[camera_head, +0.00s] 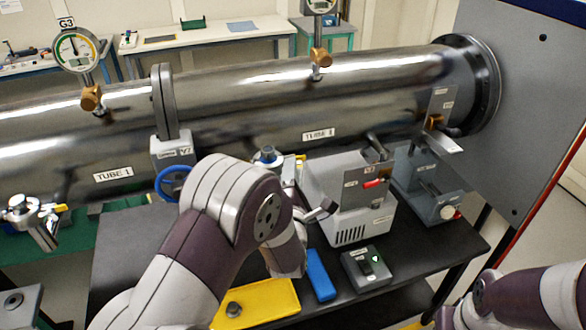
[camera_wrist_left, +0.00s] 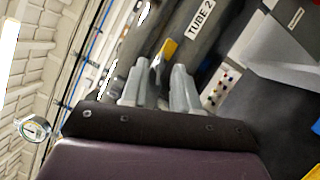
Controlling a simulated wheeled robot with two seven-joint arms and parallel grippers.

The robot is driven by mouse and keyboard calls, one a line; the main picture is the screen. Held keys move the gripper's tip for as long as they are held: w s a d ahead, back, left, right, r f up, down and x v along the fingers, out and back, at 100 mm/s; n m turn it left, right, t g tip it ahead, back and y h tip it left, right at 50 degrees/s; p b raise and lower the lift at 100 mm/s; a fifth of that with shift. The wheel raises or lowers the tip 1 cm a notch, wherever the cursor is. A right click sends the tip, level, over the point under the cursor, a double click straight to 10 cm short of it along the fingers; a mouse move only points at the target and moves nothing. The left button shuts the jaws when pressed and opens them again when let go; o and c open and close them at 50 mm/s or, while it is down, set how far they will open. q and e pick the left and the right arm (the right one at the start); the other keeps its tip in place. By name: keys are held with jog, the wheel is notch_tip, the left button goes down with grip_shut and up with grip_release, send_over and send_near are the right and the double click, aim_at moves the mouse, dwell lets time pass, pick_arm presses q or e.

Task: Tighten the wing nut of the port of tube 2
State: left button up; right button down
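Tube 2 (camera_head: 390,85) is the right part of the long steel pipe; its label also shows in the left wrist view (camera_wrist_left: 199,18). In the left wrist view, the yellow wing (camera_wrist_left: 168,48) lies just beyond and between the fingertips. My left gripper (camera_wrist_left: 160,68) is open, with a gap between its two grey fingers; contact with the wing cannot be told. My right gripper is out of view; only its arm shows.
A grey pump box (camera_head: 350,205) stands right of the port on the black bench (camera_head: 452,238). In front lie a yellow tray (camera_head: 270,303), a blue block (camera_head: 319,276) and a control box (camera_head: 367,267). A blue handwheel (camera_head: 167,184) is left of my arm.

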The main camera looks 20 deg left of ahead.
pick_arm(q)
jog(key=shift+c, duration=0.3)
grip_shut()
jog(key=shift+r+m, duration=0.1)
jog(key=shift+m, duration=0.3)
jog(key=shift+d+r+m+g+p, duration=0.15)
jog(key=shift+m+g+p, duration=0.35)
jog(key=shift+m, duration=0.95)
jog(key=shift+a+r+m+g+p, duration=0.15)
jog(key=shift+m+g, duration=0.7)
jog(key=shift+m, duration=0.65)
jog(key=shift+d+r+m+g+p, duration=0.15)
jog(key=shift+m+g+p, duration=0.35)
jog(key=shift+m, duration=0.95)
jog(key=shift+f+g, duration=0.1)
jog(key=shift+g, duration=0.15)
